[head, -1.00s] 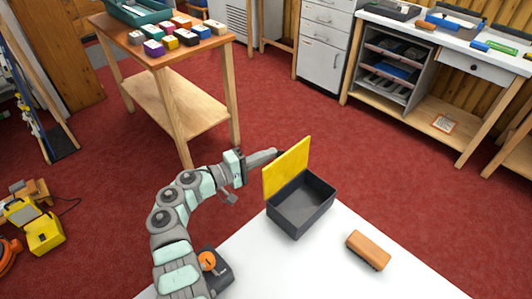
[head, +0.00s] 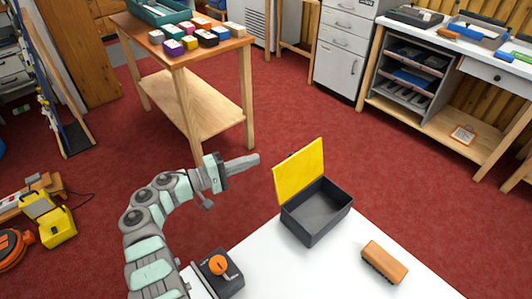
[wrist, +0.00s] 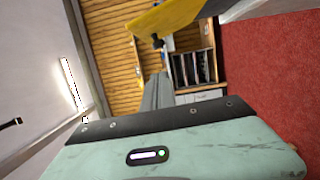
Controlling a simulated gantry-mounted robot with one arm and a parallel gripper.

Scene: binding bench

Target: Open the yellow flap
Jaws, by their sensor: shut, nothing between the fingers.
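The yellow flap (head: 299,172) stands raised, close to upright, along the left back edge of the dark grey box (head: 316,222) on the white table. The box's inside shows and looks empty. My gripper (head: 256,159) is shut and empty, to the left of the flap and apart from it, at about the height of its upper part. In the wrist view the shut fingers (wrist: 157,92) point ahead and the yellow flap (wrist: 165,18) shows above and beyond them.
A small device with an orange knob (head: 217,265) sits near my arm. A wooden stand (head: 180,60) with several coloured blocks is behind, and red floor is free around.

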